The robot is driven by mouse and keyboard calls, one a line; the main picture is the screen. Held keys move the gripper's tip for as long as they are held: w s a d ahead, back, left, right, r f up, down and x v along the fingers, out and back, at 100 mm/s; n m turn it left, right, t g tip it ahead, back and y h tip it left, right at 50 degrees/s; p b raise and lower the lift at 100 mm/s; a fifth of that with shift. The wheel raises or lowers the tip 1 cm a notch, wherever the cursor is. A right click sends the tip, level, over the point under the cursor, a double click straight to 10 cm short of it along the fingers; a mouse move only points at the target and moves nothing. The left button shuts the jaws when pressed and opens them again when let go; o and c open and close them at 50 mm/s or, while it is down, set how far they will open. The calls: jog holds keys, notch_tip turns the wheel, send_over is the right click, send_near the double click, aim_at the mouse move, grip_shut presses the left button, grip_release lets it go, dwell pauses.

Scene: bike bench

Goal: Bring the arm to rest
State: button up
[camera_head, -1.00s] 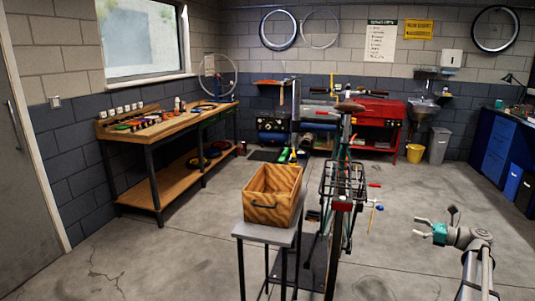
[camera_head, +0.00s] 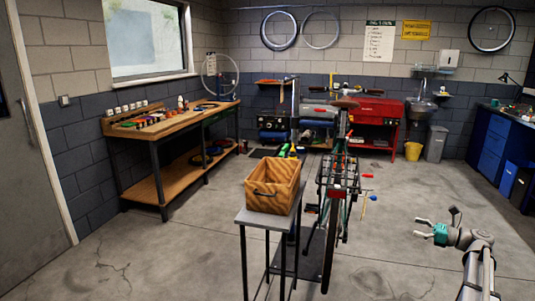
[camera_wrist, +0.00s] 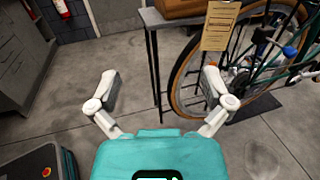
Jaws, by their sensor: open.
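My gripper (camera_head: 422,228) is at the lower right of the head view, held out over the bare floor to the right of the bicycle. Its two fingers are spread apart with nothing between them. In the wrist view my gripper (camera_wrist: 160,90) also shows open and empty, with concrete floor and a thin table leg beyond it. It touches nothing that I can see.
A wooden crate (camera_head: 272,187) sits on a small grey table (camera_head: 258,217). A bicycle (camera_head: 338,185) stands just right of it. A long workbench (camera_head: 160,135) lines the left wall. A red tool cabinet (camera_head: 378,118) stands at the back. Floor around my gripper is clear.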

jog(key=s+a+f+n+g+h, duration=0.3)
jog(key=s+a+f+n, duration=0.15)
jog(key=a, duration=0.55)
jog(key=s+a+f+n+g+h, duration=0.35)
jog(key=a+f+n, duration=0.25)
jog(key=a, duration=0.3)
jog(key=s+a+f+n+g+h, duration=0.25)
jog(key=s+a+f+n, duration=0.3)
jog(key=a, duration=0.45)
jog(key=s+a+f+n+h, duration=0.2)
jog(key=s+a+n+h, duration=0.1)
jog(key=s+n+h, duration=0.4)
notch_tip(320, 180, up, 14)
jog(key=n+p, duration=0.1)
jog(key=p, duration=1.3)
jog(key=shift+s+f+g+y, duration=0.15)
jog(key=shift+g+y, duration=0.15)
jog(key=shift+y, duration=0.1)
